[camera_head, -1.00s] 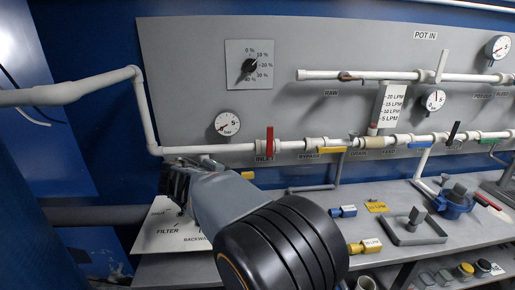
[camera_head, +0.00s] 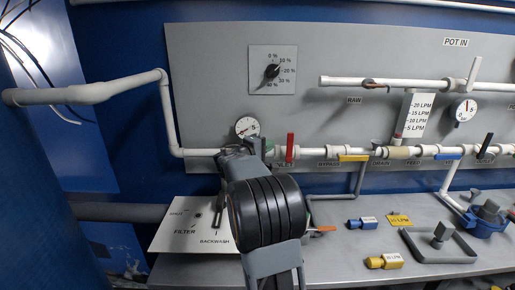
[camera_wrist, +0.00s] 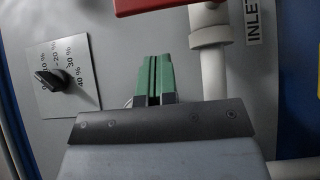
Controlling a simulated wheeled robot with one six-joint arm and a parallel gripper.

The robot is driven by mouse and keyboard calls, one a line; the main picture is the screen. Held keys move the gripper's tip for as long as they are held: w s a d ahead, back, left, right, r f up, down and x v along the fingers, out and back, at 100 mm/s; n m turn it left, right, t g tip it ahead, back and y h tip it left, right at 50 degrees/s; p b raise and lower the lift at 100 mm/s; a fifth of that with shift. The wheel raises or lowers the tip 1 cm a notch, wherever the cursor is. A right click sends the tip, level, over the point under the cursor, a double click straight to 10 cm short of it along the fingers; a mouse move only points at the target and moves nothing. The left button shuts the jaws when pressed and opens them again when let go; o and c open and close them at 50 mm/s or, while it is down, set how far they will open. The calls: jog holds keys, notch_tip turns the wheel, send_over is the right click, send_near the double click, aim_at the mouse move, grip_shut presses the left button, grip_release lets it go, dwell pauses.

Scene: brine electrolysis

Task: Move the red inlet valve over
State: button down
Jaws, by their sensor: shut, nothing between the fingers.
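The red inlet valve (camera_head: 290,147) is an upright red lever on the white lower pipe, beside the INLET label. In the wrist view the red lever (camera_wrist: 158,6) lies across the top edge, partly cut off, with the white pipe (camera_wrist: 209,60) to its right. My gripper (camera_head: 268,148) is just left of the lever in the head view. In the wrist view its green fingertips (camera_wrist: 155,78) are together and empty, below the lever with a visible gap. My arm hides part of the pipe and gauge.
A pressure gauge (camera_head: 247,127) sits close behind my gripper. A yellow valve handle (camera_head: 353,158) is further right on the same pipe. A percent dial (camera_head: 271,71) is on the grey panel above. The bench below holds blue and yellow fittings (camera_head: 385,261).

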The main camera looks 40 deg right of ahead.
aim_at(290, 148)
jog(key=shift+s+d+p, duration=0.15)
jog(key=shift+s+d, duration=0.5)
jog(key=shift+d, duration=0.2)
jog(key=shift+s+d+p, duration=0.15)
jog(key=shift+s+d, duration=0.5)
jog(key=shift+d, duration=0.2)
jog(key=shift+a, duration=0.1)
